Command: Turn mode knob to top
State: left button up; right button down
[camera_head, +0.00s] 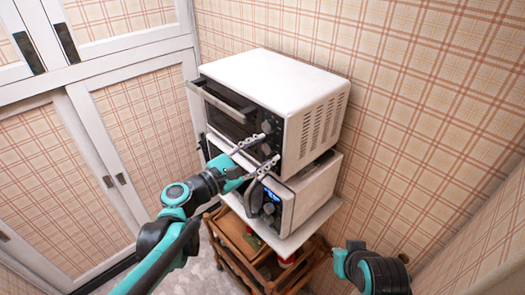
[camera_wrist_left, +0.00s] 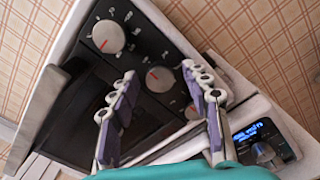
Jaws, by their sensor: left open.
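The white toaster oven (camera_head: 285,85) sits on top of another appliance, and its dark front panel holds a column of round grey knobs with red marks. In the left wrist view the upper knob (camera_wrist_left: 108,36), the middle knob (camera_wrist_left: 160,79) and the lower knob (camera_wrist_left: 192,112) show. I cannot tell from labels which is the mode knob. My left gripper (camera_head: 269,148) is open in front of the panel. In the left wrist view its fingers (camera_wrist_left: 159,71) appear on either side of the middle knob; contact cannot be told. My right gripper is out of view.
A microwave (camera_head: 314,192) with a lit blue display stands below the oven, on a wooden cart (camera_head: 232,240). The oven's door handle (camera_head: 222,100) juts out left of the knobs. White cabinets (camera_head: 75,75) stand at the left, and a plaid wall is close behind.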

pick_arm(q)
grip_shut()
jog(key=shift+m, duration=0.3)
jog(key=m, duration=1.1)
jog(key=shift+b, duration=0.35)
dwell(0.5)
grip_release()
